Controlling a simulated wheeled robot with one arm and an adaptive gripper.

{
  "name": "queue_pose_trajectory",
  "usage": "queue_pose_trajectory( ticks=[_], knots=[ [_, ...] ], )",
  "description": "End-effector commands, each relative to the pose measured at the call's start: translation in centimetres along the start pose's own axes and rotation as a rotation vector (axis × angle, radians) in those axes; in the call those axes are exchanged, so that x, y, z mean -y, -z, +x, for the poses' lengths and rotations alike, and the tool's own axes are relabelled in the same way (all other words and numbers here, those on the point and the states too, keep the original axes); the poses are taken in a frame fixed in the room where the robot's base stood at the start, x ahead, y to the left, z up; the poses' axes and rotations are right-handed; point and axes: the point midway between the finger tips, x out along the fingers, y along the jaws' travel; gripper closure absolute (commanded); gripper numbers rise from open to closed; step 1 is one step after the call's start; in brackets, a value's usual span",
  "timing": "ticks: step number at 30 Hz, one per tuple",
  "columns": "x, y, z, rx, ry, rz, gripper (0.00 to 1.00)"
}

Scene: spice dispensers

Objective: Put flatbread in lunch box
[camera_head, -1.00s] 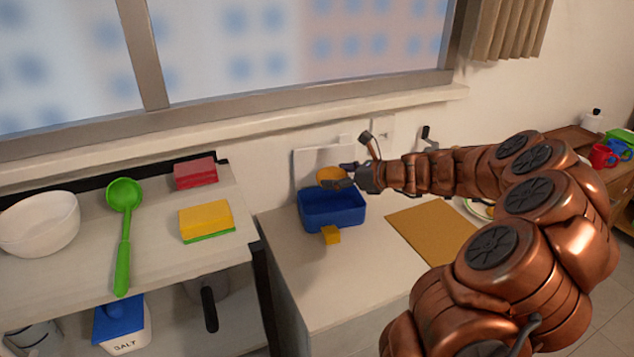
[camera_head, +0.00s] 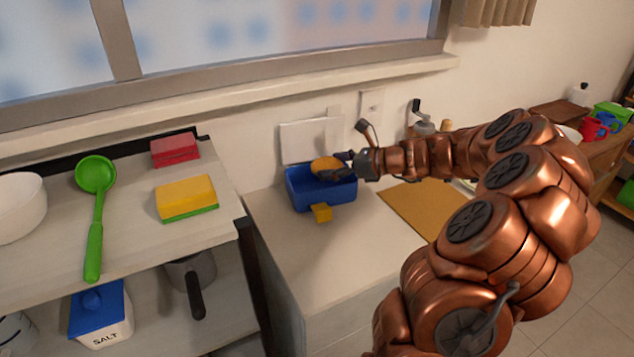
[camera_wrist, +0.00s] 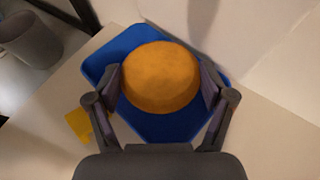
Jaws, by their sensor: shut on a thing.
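The flatbread (camera_wrist: 160,77) is a round, thick, orange-brown disc. My gripper (camera_head: 337,170) is shut on it, with one finger on each side of it in the wrist view (camera_wrist: 160,88). The lunch box (camera_head: 322,198) is a blue open box with a yellow latch (camera_head: 321,213) at its front. It stands on the counter near the wall. In the wrist view the flatbread lies over the box opening and hides most of the inside. In the head view it (camera_head: 325,164) is at the height of the box's back rim. I cannot tell whether it touches the box.
A brown board (camera_head: 425,207) lies right of the lunch box. A white panel (camera_head: 308,141) leans on the wall behind it. At left, a shelf holds a green ladle (camera_head: 95,210), yellow sponge (camera_head: 186,197), red sponge (camera_head: 175,150) and white bowl (camera_head: 20,207). The counter front is clear.

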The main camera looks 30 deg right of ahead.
Motion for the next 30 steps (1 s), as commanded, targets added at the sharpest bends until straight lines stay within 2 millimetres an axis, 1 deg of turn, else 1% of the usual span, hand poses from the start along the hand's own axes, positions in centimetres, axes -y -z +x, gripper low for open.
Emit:
queue_pose_trajectory(
  ticks=[1,3,13,14,18,19,30],
  knots=[
    [0.02,0.65,0.25,0.000,0.001,0.000,0.55],
    [0.03,0.86,0.32,0.000,0.001,0.000,0.55],
    [0.04,0.83,0.29,0.000,0.001,0.000,0.55],
    [0.04,0.83,0.29,0.000,0.001,0.000,0.16],
    [0.04,0.84,0.30,0.000,0.001,0.000,0.01],
    [0.04,0.84,0.30,0.000,0.001,0.000,0.00],
    [0.06,0.85,0.06,0.000,0.002,0.000,0.00]
  ],
)
